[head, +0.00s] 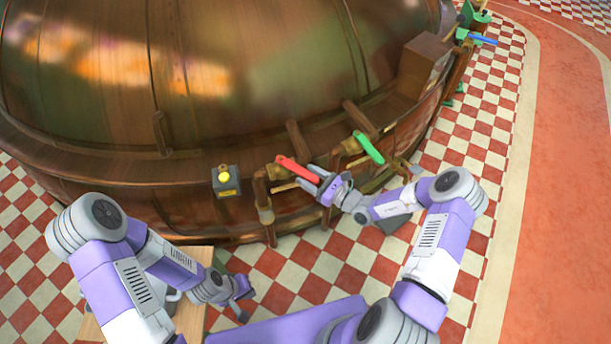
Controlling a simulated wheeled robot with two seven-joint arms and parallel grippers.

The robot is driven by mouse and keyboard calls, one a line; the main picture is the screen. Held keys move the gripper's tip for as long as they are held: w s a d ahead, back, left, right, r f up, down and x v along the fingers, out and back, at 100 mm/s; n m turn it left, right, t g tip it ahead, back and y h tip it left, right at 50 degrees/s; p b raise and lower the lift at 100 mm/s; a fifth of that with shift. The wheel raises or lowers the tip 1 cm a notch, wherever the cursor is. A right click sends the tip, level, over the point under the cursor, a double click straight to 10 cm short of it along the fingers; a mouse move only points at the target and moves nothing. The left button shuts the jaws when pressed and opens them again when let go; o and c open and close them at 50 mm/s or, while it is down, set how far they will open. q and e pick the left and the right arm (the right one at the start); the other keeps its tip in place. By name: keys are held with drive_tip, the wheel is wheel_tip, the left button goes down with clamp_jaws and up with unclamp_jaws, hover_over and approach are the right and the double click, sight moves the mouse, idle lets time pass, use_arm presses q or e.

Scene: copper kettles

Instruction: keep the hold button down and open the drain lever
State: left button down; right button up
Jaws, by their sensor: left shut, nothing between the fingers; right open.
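The yellow button (224,177) sits on a small dark box (235,189) at the front of the copper kettle. To its right, a red lever (297,170) is on a copper pipe, and a green lever (368,147) is on another pipe. I cannot tell from the picture which lever is the drain lever. My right gripper (312,179) is open at the right end of the red lever; whether it touches the lever is unclear. My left gripper (246,301) is shut and empty, low and well apart from the button, which nothing presses.
The large copper kettle (240,60) fills the upper left. A blue lever (483,39) is far off at the upper right. A wooden surface (190,318) lies under my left arm. Red and white checkered floor is open at the right.

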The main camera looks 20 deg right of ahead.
drive_tip(key=shift+w+a, duration=0.5)
drive_tip(key=shift+w, duration=0.05)
drive_tip(key=shift+r, duration=0.1)
drive_tip(key=shift+s, duration=0.1)
clamp_jaws()
